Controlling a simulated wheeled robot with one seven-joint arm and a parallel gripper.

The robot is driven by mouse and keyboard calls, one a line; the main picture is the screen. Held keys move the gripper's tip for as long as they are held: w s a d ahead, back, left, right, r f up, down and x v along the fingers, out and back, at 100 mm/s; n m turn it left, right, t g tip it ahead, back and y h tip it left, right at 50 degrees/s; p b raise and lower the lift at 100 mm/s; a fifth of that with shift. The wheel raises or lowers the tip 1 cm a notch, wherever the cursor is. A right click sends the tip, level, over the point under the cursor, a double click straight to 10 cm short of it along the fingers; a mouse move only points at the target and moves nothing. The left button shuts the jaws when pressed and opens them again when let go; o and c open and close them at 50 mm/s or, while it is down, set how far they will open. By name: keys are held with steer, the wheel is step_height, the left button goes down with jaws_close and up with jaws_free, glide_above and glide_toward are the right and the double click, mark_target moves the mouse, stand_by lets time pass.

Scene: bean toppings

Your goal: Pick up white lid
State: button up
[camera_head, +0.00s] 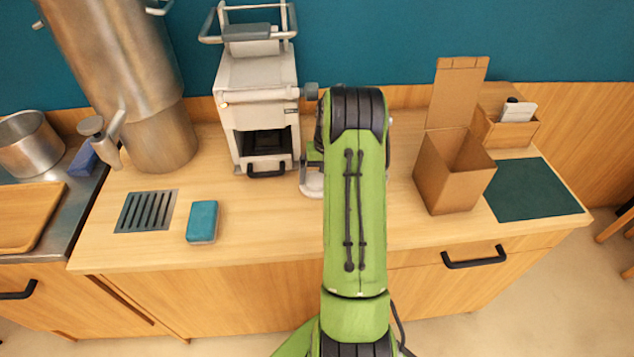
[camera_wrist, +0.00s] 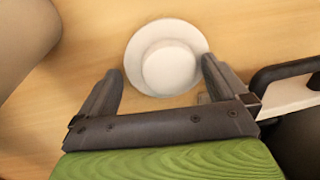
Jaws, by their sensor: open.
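The white lid (camera_wrist: 168,62) is a round disc with a smaller raised round part in its middle. In the wrist view it lies on the wooden counter, just beyond and between my gripper's fingers. My gripper (camera_wrist: 160,82) is open, with one dark finger on each side of the lid's near part; I cannot tell the height gap or whether they touch. In the head view a white round piece (camera_head: 312,184) shows beside my green arm, probably the lid, partly hidden by the arm. My gripper is hidden behind the arm there.
A white machine (camera_head: 258,90) with a black-handled drawer stands left of my arm. An open cardboard box (camera_head: 450,181) stands to the right, near a dark green mat (camera_head: 531,189). A teal sponge (camera_head: 202,221) and a metal urn (camera_head: 160,130) are at left. The counter front is clear.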

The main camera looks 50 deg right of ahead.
steer(key=c, duration=0.9)
steer(key=shift+r, duration=0.1)
